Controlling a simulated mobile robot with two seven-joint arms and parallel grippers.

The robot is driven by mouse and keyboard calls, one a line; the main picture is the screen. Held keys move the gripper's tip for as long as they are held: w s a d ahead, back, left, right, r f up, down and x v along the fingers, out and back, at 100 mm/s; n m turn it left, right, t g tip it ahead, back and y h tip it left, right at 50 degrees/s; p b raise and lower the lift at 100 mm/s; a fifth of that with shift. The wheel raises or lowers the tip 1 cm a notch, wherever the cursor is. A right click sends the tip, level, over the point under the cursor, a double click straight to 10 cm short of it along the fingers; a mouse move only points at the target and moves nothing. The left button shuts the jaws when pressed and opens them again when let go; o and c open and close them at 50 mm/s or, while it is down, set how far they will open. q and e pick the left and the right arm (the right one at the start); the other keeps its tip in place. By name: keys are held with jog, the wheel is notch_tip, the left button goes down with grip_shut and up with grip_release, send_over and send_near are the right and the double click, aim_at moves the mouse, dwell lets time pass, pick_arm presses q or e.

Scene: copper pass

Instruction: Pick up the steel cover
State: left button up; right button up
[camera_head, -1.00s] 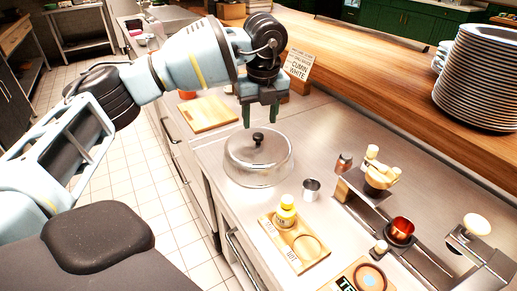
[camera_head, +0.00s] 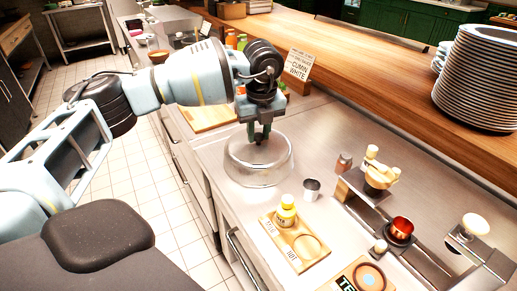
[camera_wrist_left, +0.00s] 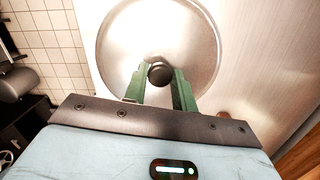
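The steel cover (camera_head: 258,172) is a round, shiny lid with a dark knob, sitting on the steel counter in the head view. In the left wrist view the cover (camera_wrist_left: 125,45) fills the upper middle, with its black knob (camera_wrist_left: 160,73) between the green fingertips. My left gripper (camera_head: 259,137) points down from above the cover. Its fingers are close together on both sides of the knob and appear shut on it; the knob is partly hidden in the head view. The cover looks level on the counter. My right gripper is not in view.
A cutting board (camera_head: 210,117) lies behind to the left. A raised wooden shelf (camera_head: 370,75) runs along the back with stacked plates (camera_head: 478,80).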

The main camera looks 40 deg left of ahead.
pick_arm(q)
grip_shut()
notch_tip(320, 180, up, 10)
dwell(0.4)
